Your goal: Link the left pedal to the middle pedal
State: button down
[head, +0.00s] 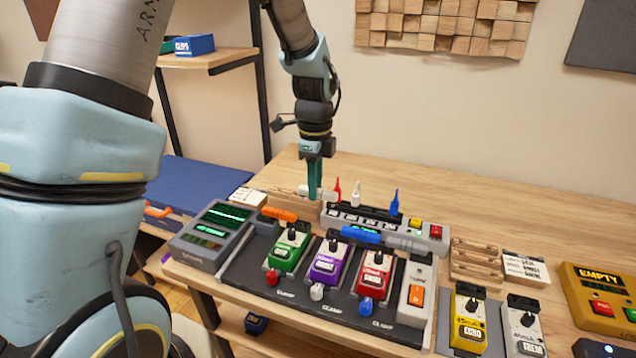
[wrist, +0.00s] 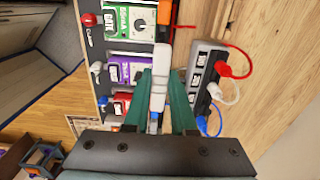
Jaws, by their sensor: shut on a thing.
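The left pedal is green (head: 288,246), and the middle pedal is purple (head: 330,259). They stand side by side on a dark board, and both also show in the wrist view, green (wrist: 130,20) above purple (wrist: 126,70). My gripper (head: 315,192) is above the table behind these pedals, shut on a white link (wrist: 161,62). The link lies between the teal fingers in the wrist view, its far end sticking out past the tips. The fingers hide part of it. I cannot tell its exact height above the pedals' back edges.
A red pedal (head: 375,275) stands right of the purple one. An orange link (head: 278,214), a blue link (head: 360,235) and a grey link (head: 403,243) lie behind the row. A grey power strip (head: 400,228) with coloured plugs is close behind. The back right tabletop is clear.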

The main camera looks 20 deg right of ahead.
notch_tip(320, 180, down, 7)
jog(key=b, duration=0.5)
jog(key=shift+f, duration=0.95)
dwell(2.8)
jog(key=shift+c, duration=1.3)
grip_release()
jog(key=shift+r+p, duration=3)
jog(key=shift+r, duration=0.5)
